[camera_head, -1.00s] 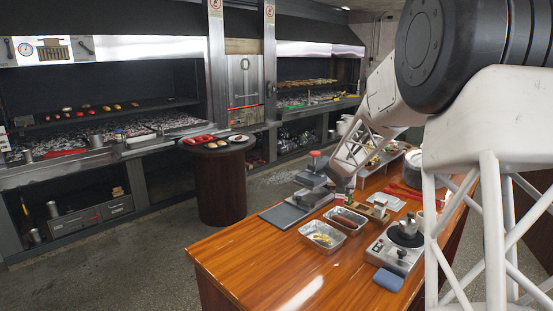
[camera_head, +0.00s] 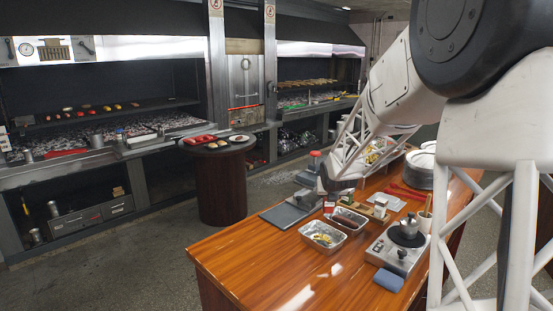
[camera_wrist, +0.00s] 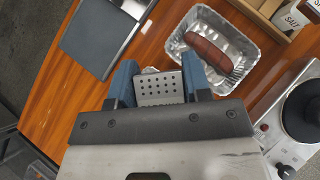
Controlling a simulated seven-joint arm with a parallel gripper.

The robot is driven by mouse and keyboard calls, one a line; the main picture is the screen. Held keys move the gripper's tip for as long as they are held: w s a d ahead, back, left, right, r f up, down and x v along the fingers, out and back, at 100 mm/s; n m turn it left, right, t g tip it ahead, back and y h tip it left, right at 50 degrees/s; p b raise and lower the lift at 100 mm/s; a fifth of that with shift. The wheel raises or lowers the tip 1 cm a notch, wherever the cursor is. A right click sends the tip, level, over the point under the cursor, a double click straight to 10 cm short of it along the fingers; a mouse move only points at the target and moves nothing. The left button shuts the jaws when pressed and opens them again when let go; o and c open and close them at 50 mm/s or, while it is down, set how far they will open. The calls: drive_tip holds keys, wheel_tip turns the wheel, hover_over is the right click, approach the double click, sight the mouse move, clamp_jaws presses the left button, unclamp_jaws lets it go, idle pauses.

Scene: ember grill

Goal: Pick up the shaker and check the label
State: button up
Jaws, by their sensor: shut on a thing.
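My gripper (camera_wrist: 160,82) is shut on a shaker, with its blue fingers on either side of it. A white shaker marked SALT (camera_wrist: 292,18) stands in a wooden holder (camera_wrist: 262,14) at the upper right of the wrist view.
A foil tray with a sausage (camera_wrist: 222,82) lies beside my gripper. A second foil tray (camera_head: 305,232), a burner with a pot (camera_head: 385,259), a dark flat plate (camera_head: 283,216) and stacked plates (camera_head: 420,180) are on the table. The table's front left (camera_head: 245,265) is clear.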

idle(0.4)
drive_tip(key=shift+s+a+r, duration=0.2)
drive_tip(key=shift+s+r, duration=0.2)
drive_tip(key=shift+r, duration=0.3)
drive_tip(key=s+a+r+m+g, duration=0.1)
drive_tip(key=s+a+r, duration=0.1)
drive_tip(key=s+r, duration=0.95)
drive_tip(key=s+a+r+m+g, duration=0.1)
drive_tip(key=s+a+r, duration=0.1)
drive_tip(key=s+r, duration=1)
drive_tip(key=s+d+r+m+h, duration=0.1)
drive_tip(key=s+r, duration=0.4)
drive_tip(key=s, duration=0.5)
drive_tip(key=s+d+r+m+g+h, duration=0.1)
drive_tip(key=s+r, duration=0.3)
drive_tip(key=s, duration=0.7)
drive_tip(key=s+d+r+m+g, duration=0.1)
drive_tip(key=s+r, duration=0.4)
drive_tip(key=s, duration=0.6)
drive_tip(key=shift+d+r+m+h, duration=0.3)
drive_tip(key=shift+r+m+h, duration=0.1)
drive_tip(key=shift+m, duration=0.3)
drive_tip(key=shift+w+f, duration=0.1)
